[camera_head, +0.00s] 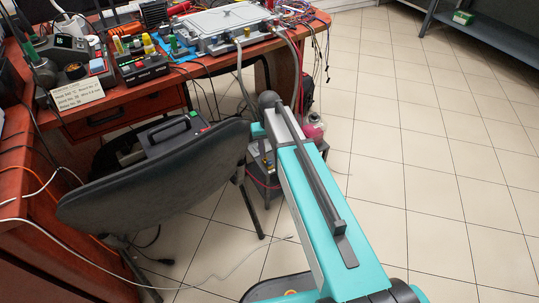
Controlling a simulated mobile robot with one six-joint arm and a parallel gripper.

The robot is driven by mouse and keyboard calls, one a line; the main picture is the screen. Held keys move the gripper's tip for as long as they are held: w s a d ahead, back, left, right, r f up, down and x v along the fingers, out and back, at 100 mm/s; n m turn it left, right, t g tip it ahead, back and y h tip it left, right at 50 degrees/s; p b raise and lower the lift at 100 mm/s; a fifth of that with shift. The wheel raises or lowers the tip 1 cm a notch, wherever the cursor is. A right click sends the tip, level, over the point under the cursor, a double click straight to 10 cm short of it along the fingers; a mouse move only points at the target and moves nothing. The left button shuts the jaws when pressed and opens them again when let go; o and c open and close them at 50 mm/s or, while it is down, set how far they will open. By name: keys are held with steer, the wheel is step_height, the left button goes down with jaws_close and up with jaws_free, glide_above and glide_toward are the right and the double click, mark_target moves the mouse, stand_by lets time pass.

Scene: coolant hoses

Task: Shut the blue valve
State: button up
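A flat light-grey unit (226,20) sits on the red-brown desk, with small fittings along its front edge. Grey hoses (241,75) run down from this front edge toward the floor. My teal arm reaches up from the bottom right toward the desk and hides part of the floor equipment. My gripper does not show.
A dark chair (160,180) stands in front of the desk. Cables cross the floor; the tiles at right are clear.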

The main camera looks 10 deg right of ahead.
mark_target(269, 161)
step_height(269, 161, up, 10)
steer(key=p, duration=0.2)
steer(key=shift+w+f, duration=0.15)
steer(key=shift+f, duration=0.1)
stand_by(0.4)
steer(key=s+f+g+p, duration=0.1)
steer(key=s+f+p, duration=0.2)
steer(key=s+p, duration=0.4)
steer(key=s+d+f+g+p, duration=0.1)
steer(key=s+f+p, duration=0.3)
steer(key=s, duration=1.7)
steer(key=s+d+f+g+p, duration=0.1)
steer(key=s+f+g+p, duration=0.2)
steer(key=s+p, duration=0.7)
steer(key=s+f, duration=0.1)
steer(key=s, duration=0.3)
steer(key=shift+f, duration=0.15)
